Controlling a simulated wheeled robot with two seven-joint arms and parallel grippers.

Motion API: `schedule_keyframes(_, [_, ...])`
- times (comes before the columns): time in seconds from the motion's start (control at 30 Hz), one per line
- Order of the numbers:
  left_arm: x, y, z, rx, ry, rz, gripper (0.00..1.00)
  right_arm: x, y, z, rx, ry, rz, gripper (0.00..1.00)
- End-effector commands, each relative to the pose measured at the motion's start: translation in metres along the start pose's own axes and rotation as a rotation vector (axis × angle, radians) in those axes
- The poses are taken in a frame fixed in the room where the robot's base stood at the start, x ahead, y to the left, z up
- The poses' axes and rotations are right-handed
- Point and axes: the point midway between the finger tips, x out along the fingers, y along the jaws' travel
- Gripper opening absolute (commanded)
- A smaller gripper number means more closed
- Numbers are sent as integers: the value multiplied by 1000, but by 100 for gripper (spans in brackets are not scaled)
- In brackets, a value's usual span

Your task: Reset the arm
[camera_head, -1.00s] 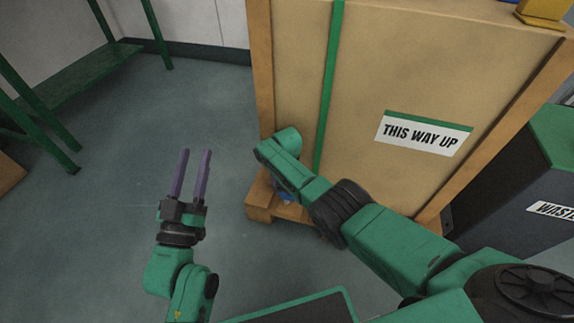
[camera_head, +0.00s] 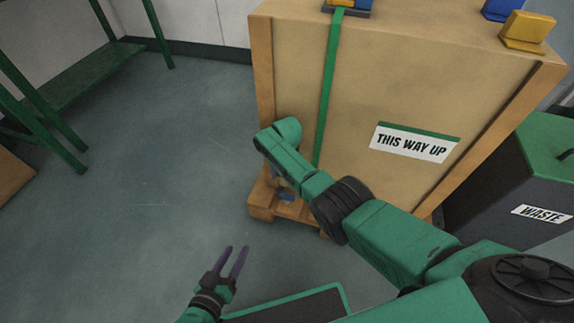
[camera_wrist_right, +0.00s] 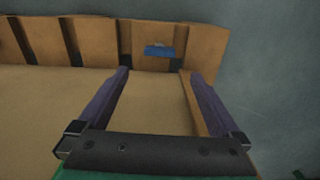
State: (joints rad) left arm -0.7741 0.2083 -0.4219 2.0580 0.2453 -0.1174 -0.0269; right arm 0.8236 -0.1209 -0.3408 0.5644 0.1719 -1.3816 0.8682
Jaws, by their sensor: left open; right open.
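My left gripper (camera_head: 234,264) is low in the head view, over the floor to the left of the crate. Its two purple fingers are apart and nothing is between them. My right arm reaches across the front of the crate in the head view, and its gripper end is hidden there behind the arm. In the right wrist view my right gripper (camera_wrist_right: 158,92) has its fingers spread apart and empty. The crate's face lies behind the fingers in that view, with the wooden pallet at the top.
A large crate (camera_head: 290,80) marked THIS WAY UP stands on a wooden pallet (camera_head: 262,207). A blue item (camera_wrist_right: 160,51) shows at the pallet. A waste bin (camera_head: 510,195) stands at right, a green-framed bench (camera_head: 75,75) at upper left. The floor (camera_head: 140,190) at left is clear.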

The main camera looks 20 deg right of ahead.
Motion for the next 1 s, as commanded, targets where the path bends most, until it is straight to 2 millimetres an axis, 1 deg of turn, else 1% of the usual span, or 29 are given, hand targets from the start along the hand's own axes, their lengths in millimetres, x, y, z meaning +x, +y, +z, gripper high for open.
schedule_keyframes(0.03, [-9,7,-17,3,-16,1,50,-22,0,0,0,0,0,100])
schedule_keyframes(0.1, [-12,9,-23,9,-33,0,50,-30,0,0,0,0,1,100])
schedule_keyframes(0.17, [-13,10,-25,12,-41,0,50,-34,0,0,1,-1,1,100])
schedule_keyframes(0.73, [-12,10,-24,14,-46,0,50,-32,0,0,-2,1,-1,100])
schedule_keyframes(0.77, [-12,10,-24,14,-46,0,50,-29,1,1,-7,3,-7,100])
schedule_keyframes(0.87, [-12,10,-24,14,-46,0,50,-4,2,9,-60,32,-63,100])
schedule_keyframes(0.9, [-12,10,-24,14,-46,0,50,11,3,15,-100,58,-104,100])
schedule_keyframes(0.97, [-12,10,-24,14,-45,0,50,34,6,28,-177,111,-181,100])
schedule_keyframes(1.0, [-12,10,-24,14,-45,0,50,47,8,40,-233,155,-238,100])
